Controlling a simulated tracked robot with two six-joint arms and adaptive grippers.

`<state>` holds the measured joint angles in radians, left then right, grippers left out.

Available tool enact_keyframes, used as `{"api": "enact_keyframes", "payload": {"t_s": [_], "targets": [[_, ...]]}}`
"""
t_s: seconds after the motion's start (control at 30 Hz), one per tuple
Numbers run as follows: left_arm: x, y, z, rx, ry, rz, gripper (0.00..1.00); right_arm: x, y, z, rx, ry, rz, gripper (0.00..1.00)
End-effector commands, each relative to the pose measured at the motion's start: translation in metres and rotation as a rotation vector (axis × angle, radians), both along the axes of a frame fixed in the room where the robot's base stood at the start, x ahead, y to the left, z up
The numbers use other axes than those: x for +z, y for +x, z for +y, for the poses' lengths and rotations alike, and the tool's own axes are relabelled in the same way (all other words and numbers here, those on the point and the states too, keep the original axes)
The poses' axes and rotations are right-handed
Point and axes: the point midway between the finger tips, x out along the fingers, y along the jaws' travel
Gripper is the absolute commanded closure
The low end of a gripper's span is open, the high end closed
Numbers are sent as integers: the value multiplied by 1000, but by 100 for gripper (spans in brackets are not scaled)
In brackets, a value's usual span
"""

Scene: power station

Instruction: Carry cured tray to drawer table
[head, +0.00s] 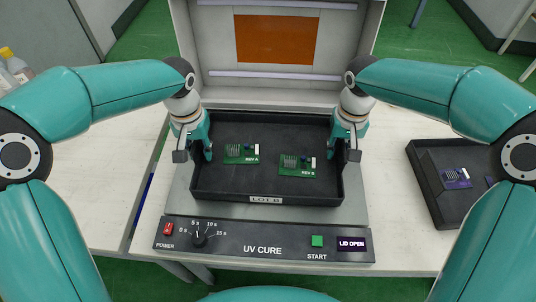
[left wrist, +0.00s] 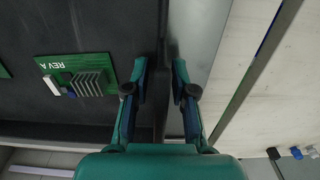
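The black tray (head: 222,182) labelled LOT B lies in the open UV cure unit (head: 180,210). Two green circuit boards lie in it, one on the left (head: 241,153) and one marked REV B on the right (head: 297,165). My left gripper (head: 194,154) is at the tray's left wall, pointing down. In the left wrist view its fingers (left wrist: 161,76) stand apart, one on each side of the wall, with gaps; a board marked REV A (left wrist: 75,76) lies inside. My right gripper (head: 343,152) is at the right wall, its fingers seemingly apart around it.
The unit's lid (head: 275,85) stands up behind the tray, and its display (head: 352,244) reads LID OPEN. Another dark tray (head: 431,193) with purple boards (head: 456,178) stands on the right. Bottles (head: 16,67) stand at the far left. The left tabletop (head: 100,170) is mostly clear.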

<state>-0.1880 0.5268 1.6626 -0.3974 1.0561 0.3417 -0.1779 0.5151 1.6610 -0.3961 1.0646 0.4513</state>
Motion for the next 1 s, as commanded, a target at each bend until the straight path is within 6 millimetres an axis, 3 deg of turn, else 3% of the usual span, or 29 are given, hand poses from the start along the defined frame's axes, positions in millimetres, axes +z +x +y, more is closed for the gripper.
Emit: {"api": "enact_keyframes", "payload": {"t_s": [0.03, 0.1, 0.67, 1.0], "targets": [[0, 0, 0, 0, 0, 0, 88, 0, 0, 0, 0, 0, 0, 88], [0, 0, 0, 0, 0, 0, 100, 0, 0, 0, 0, 0, 0, 100], [2, 0, 0, 2, -2, -2, 100, 2, 0, 1, 1, 1, -1, 100], [27, 0, 0, 3, -2, -2, 100, 27, 1, 2, 1, 2, -1, 100]]}}
